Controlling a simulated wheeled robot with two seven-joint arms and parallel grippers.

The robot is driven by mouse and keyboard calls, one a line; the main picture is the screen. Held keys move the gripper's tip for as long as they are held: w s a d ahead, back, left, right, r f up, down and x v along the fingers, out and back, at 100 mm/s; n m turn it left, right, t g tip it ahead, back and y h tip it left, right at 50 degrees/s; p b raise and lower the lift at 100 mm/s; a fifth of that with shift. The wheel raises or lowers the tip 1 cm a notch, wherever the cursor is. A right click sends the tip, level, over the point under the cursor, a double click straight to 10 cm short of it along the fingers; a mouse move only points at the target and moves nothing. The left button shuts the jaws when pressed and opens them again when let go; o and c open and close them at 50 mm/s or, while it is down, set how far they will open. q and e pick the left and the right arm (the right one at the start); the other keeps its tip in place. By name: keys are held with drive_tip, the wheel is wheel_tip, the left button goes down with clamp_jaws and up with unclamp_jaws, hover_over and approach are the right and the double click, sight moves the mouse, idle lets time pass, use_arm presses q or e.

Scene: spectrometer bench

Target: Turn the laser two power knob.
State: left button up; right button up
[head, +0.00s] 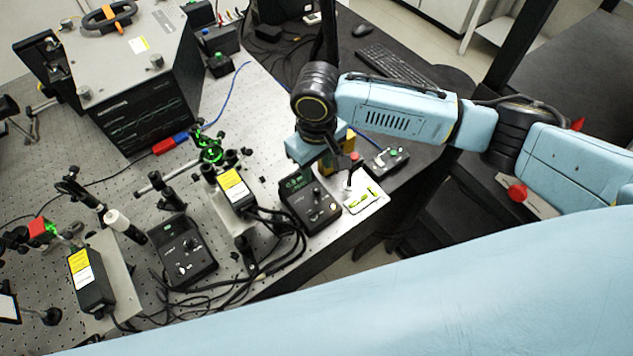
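Two black control boxes with knobs stand on the bench, and their labels are too small to read. One (183,252) is left of centre. The other (314,206), with a lit green display, is near the bench's right edge. I cannot tell which belongs to laser two. My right gripper (335,166) points down just behind the right-hand box, close to its upper edge. Its fingers are mostly hidden by the wrist and small, so I cannot tell whether they are open or touch anything. My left gripper is not in view.
Two lasers with yellow labels, one left (91,284) and one central (233,190), stand among optics mounts. Black cables (272,250) loop along the front edge. A large grey instrument (133,75) fills the back left.

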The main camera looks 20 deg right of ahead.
sight(316, 188)
wheel_tip(316, 188, down, 8)
drive_tip(key=shift+r, duration=0.1)
drive_tip(key=shift+c, duration=0.3)
clamp_jaws()
